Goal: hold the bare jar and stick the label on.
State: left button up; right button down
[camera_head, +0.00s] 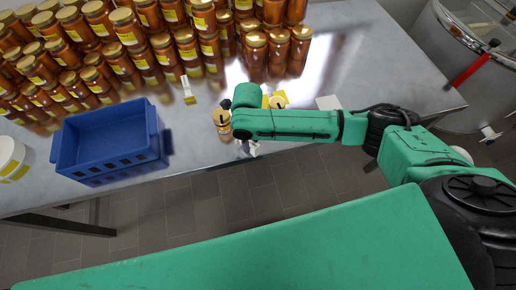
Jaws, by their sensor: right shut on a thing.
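A small amber jar (223,131) with a gold lid stands near the front edge of the table, partly hidden by my right arm. I see no yellow label on the part that shows. My right gripper (246,149) is right beside it at the table's front edge and shut on it. The wrist hides the fingers and their contact. Yellow pieces (266,101) and another gold lid (278,100) show just behind my right forearm. A flat white piece (328,102) lies to their right. My left gripper is not in view.
A blue crate (110,175) stands at the front left, beside a white tub (10,160). Many labelled jars (125,62) fill the back left. Bare-looking jars (278,50) stand at the back. A small yellow-and-white item (188,90) stands before them.

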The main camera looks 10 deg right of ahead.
jog(key=w+a, duration=0.1)
jog(key=w, duration=0.2)
jog(key=shift+a, duration=0.4)
jog(key=s+d, duration=0.2)
jog(key=s, duration=0.1)
jog(key=s+d, duration=0.1)
jog(key=s, duration=0.1)
jog(key=shift+s+d, duration=0.15)
jog(key=shift+s, duration=0.05)
